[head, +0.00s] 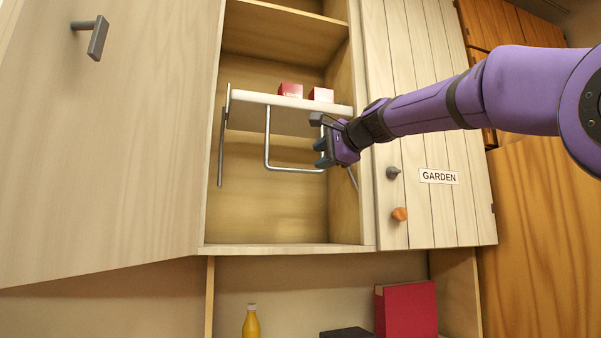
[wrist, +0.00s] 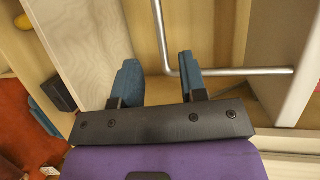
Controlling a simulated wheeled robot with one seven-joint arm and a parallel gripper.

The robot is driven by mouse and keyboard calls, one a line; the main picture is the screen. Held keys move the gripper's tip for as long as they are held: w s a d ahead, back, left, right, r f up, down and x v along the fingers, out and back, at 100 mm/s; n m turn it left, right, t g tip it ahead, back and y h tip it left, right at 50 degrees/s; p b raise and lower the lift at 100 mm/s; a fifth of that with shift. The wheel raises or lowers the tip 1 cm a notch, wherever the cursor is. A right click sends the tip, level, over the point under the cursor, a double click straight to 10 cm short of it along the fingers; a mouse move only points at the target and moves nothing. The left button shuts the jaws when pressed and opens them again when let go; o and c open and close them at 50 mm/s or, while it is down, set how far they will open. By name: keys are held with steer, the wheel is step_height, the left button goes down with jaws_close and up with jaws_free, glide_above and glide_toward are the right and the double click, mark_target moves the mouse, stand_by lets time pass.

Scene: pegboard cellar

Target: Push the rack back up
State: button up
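The rack (head: 292,117) is a pale shelf with metal side arms, hanging inside the open wall cabinet at about mid-height. Two small red boxes (head: 290,89) sit on top of it. A bent metal handle (head: 267,140) hangs below the rack; it also shows in the wrist view (wrist: 240,72). My gripper (head: 320,153) is at the right end of the handle's lower bar. In the wrist view my gripper (wrist: 158,68) has its blue fingers spread, with the bar's bend between and beyond them. I cannot tell whether a finger touches the bar.
A cabinet door (head: 120,130) stands open at the left. The closed door with the GARDEN label (head: 438,177) is at the right, with grey and orange knobs. Below are a yellow bottle (head: 251,322), a dark box (head: 347,333) and a red box (head: 406,309). The cabinet space under the rack is empty.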

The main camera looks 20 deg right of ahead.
mark_target(296, 169)
steer(key=x, duration=1)
steer(key=shift+w+a, duration=0.2)
steer(key=shift+w, duration=0.15)
jaws_close()
